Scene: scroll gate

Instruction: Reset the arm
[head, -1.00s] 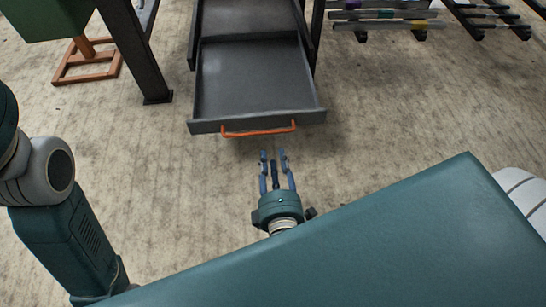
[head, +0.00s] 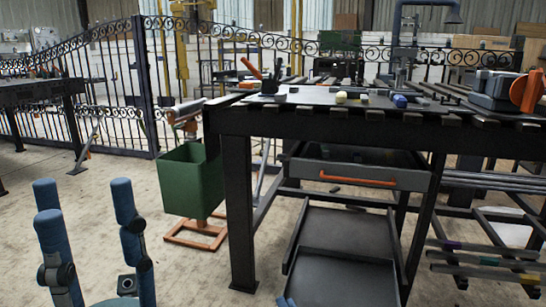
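My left gripper (head: 83,196) is at the lower left of the head view, raised in front of the floor. Its blue fingers point up and stand well apart, with nothing between them. Of my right gripper (head: 286,301), only small blue tips show at the bottom edge, beside the lower drawer; whether it is open cannot be told. The lower drawer (head: 340,237) of the dark workbench (head: 238,205) is pulled out and looks empty; its front lies below the picture. Above it is an upper drawer with an orange handle (head: 358,180).
A green bin (head: 190,180) on an orange stand is left of the bench. A black scroll gate (head: 150,85) runs behind. Tools and an orange-and-grey machine (head: 500,90) are on the bench top. A rack of bars (head: 485,255) is at right. Floor between bin and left gripper is clear.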

